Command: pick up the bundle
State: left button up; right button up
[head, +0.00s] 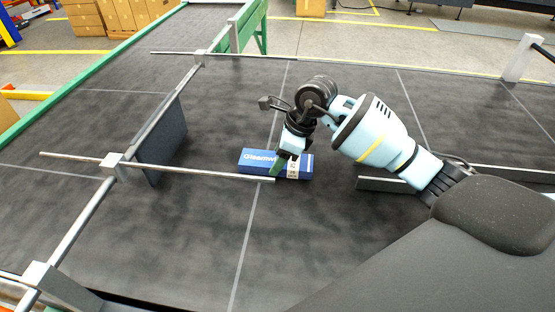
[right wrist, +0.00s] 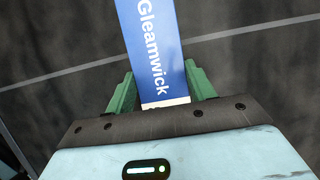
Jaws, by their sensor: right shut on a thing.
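The bundle (head: 257,161) is a blue box shape with white "Gleamwick" lettering, lying on the dark belt near the middle of the head view. My right gripper (head: 278,168) reaches down over its right half, and its green fingers are at the bundle. In the right wrist view the bundle (right wrist: 152,50) stands between the two green fingers of my right gripper (right wrist: 158,92), which are shut on it. The far finger is mostly hidden in the head view. My left gripper is in neither view.
A metal rod (head: 205,172) runs just in front of the bundle. A grey upright plate (head: 168,139) stands to its left, and a low metal rail (head: 380,184) lies to its right. The belt (head: 190,235) in front is clear. Cardboard boxes (head: 120,14) stand beyond the green frame.

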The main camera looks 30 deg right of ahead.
aim_at(270, 160)
jog(key=shift+r, duration=0.15)
notch_tip(270, 160, up, 3)
jog(key=shift+s+a+r, duration=0.15)
jog(key=shift+r, duration=0.05)
jog(key=s+a, duration=0.3)
jog(key=s, duration=0.1)
jog(key=s+a+r, duration=0.1)
jog(key=s+a, duration=0.2)
jog(key=a, duration=0.1)
jog(key=s+a+b, duration=0.1)
jog(key=s+a, duration=0.2)
jog(key=s, duration=0.1)
jog(key=shift+s+a+r, duration=0.2)
jog(key=shift+s, duration=0.1)
jog(key=shift+s+f, duration=0.1)
jog(key=shift+s, duration=0.05)
